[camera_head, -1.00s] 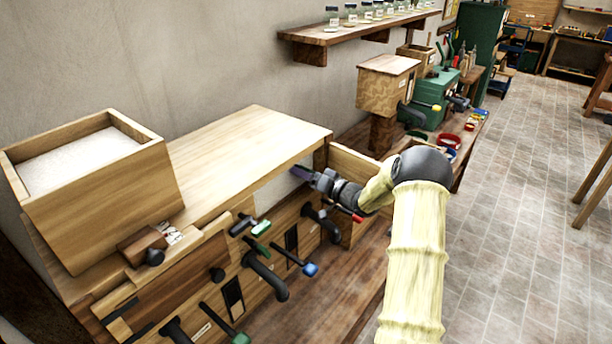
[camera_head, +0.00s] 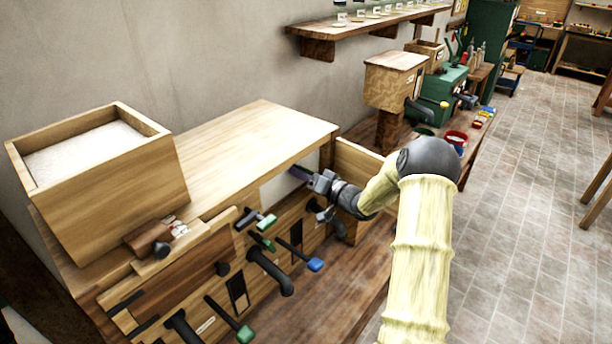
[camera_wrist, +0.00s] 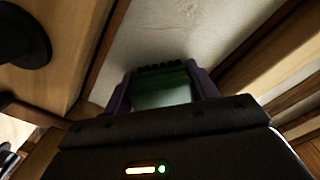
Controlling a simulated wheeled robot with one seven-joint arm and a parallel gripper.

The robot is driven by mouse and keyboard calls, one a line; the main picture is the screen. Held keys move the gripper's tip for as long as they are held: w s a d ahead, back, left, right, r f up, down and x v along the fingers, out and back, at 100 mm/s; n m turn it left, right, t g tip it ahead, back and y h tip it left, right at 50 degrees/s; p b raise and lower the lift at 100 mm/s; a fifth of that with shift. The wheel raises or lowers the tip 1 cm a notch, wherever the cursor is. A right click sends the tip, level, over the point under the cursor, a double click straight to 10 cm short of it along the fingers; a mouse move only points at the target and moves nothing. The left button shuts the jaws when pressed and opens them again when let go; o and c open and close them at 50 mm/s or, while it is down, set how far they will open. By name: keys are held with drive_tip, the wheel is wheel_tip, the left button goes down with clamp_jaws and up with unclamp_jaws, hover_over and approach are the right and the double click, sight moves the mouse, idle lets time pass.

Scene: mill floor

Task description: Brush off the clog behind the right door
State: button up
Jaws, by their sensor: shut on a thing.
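My gripper (camera_head: 300,174) reaches from the right into the opening at the right end of the wooden cabinet (camera_head: 262,130). A wooden door (camera_head: 358,160) stands open beside it on the right. In the wrist view, the purple fingers of my gripper (camera_wrist: 162,82) are shut on a green piece with a dark, toothed far edge, probably the brush (camera_wrist: 165,96). Pale surface lies just beyond it. In the head view the brush is hidden by the gripper and cabinet. I cannot make out the clog in either view.
Several levers and spouts, one with a blue end (camera_head: 314,264) and one with a green end (camera_head: 245,334), stick out from the cabinet front below my arm. An open box of white material (camera_head: 110,180) sits on the left. Tiled floor (camera_head: 520,200) is clear on the right.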

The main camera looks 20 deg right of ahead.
sight(270, 188)
drive_tip(key=shift+a, duration=0.15)
drive_tip(key=shift+s+a, duration=1)
drive_tip(key=shift+a, duration=0.25)
drive_tip(key=shift+s+a+b, duration=0.25)
drive_tip(key=shift+s+a, duration=0.2)
drive_tip(key=shift+a, duration=0.35)
drive_tip(key=shift+s+a+b, duration=0.2)
drive_tip(key=shift+s+a, duration=0.25)
drive_tip(key=shift+a, duration=0.3)
drive_tip(key=shift+s+a+b, duration=0.2)
drive_tip(key=shift+s+a, duration=0.3)
drive_tip(key=shift+a, duration=0.2)
drive_tip(key=shift+s+a+b, duration=0.2)
drive_tip(key=shift+s+a, duration=0.3)
drive_tip(key=shift+a, duration=0.2)
